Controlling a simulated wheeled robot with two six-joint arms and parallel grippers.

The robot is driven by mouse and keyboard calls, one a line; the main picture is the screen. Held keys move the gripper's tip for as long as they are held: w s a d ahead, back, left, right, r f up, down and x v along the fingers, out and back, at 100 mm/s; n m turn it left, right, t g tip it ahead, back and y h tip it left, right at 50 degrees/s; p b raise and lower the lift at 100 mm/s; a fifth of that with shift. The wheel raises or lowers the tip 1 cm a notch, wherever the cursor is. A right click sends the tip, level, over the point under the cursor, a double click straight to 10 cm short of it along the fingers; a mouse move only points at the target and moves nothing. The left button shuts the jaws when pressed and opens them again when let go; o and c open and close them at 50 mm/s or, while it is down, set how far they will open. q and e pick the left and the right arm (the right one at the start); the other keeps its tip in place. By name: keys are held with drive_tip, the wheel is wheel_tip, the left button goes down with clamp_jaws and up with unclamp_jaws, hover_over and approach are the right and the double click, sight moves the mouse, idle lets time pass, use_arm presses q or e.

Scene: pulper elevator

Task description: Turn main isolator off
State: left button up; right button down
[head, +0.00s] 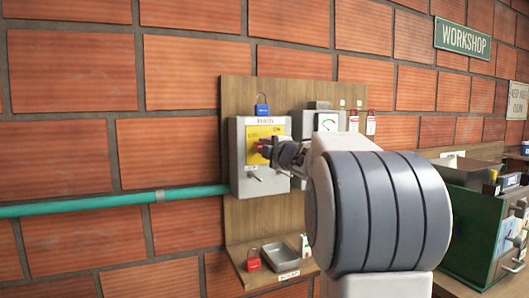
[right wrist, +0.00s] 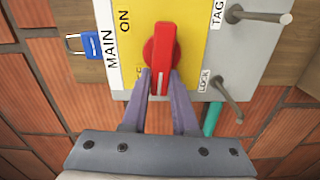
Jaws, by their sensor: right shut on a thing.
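The main isolator is a grey box (head: 240,180) with a yellow plate (head: 265,130) and a "MAIN" label, fixed to a wooden board. Its red handle (right wrist: 162,45) lies along the vertical of the right wrist view, which is sideways across the box. "ON" shows on the plate beside the handle; the other marking is mostly hidden. My right gripper (right wrist: 161,82) is shut on the near end of the red handle, one finger on each side. In the head view my right arm hides part of the box. My left gripper is not in view.
A blue padlock (head: 262,108) hangs above the box. A meter box (head: 327,122) and red tags (head: 371,124) are to the right. Metal pegs (right wrist: 228,98) stick out near the handle. A shelf below holds a red padlock (head: 253,261) and a grey tray (head: 287,258).

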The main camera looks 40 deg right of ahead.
drive_tip(key=shift+f+n, duration=0.2)
drive_tip(key=shift+n, duration=0.4)
drive_tip(key=c, duration=0.7)
unclamp_jaws()
drive_tip(key=b+v, duration=0.1)
drive_tip(key=v, duration=0.9)
drive_tip(key=shift+s, duration=0.25)
